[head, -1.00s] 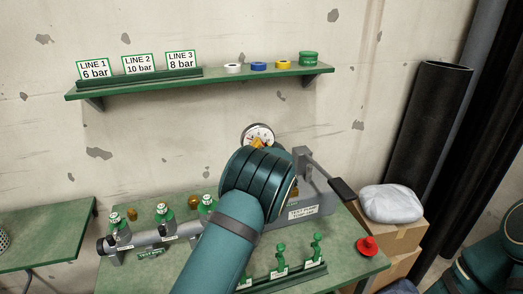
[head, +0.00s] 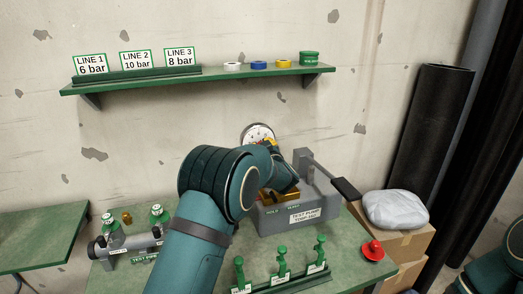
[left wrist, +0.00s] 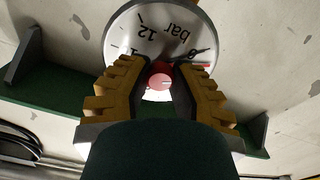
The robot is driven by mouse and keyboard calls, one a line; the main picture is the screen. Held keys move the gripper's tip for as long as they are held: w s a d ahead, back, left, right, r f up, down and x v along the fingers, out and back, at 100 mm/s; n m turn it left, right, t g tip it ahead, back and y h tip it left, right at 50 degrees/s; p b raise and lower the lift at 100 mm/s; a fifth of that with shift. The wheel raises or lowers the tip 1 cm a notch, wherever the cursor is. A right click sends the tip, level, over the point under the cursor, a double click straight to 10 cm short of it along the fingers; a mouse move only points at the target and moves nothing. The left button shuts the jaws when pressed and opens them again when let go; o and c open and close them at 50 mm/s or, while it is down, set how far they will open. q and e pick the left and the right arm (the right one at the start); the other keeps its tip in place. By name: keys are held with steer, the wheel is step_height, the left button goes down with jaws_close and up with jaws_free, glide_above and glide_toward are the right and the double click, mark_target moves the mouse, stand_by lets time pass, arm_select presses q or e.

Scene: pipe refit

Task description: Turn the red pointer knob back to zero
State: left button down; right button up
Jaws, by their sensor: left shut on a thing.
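The pressure gauge (head: 257,132) has a white dial and stands behind the test pump, partly hidden by my left arm. In the left wrist view its dial (left wrist: 125,45) appears upside down. The red pointer knob (left wrist: 160,81) is at the dial's middle, between the yellow fingers of my left gripper (left wrist: 158,72), which is shut on it. A red strip shows beside the right finger, close to the dark needle near a mark that looks like 0. In the head view only a little of the yellow fingers shows, at the gauge. My right gripper is out of view.
The grey test pump (head: 290,218) with a black-handled lever (head: 345,188) stands on the green bench. Green valves (head: 282,262) stand at the front, near a red knob-like thing (head: 372,250). A shelf (head: 215,80) above holds line pressure cards and tape rolls. Boxes stand at right.

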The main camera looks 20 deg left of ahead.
arm_select(q)
steer(key=shift+a+r+n, duration=0.1)
steer(key=shift+r+n, duration=0.1)
steer(key=shift+n, duration=1.7)
steer(key=c, duration=0.7)
jaws_free()
steer(key=shift+c, duration=0.2)
steer(key=shift+f, duration=0.1)
steer(key=v, duration=1.2)
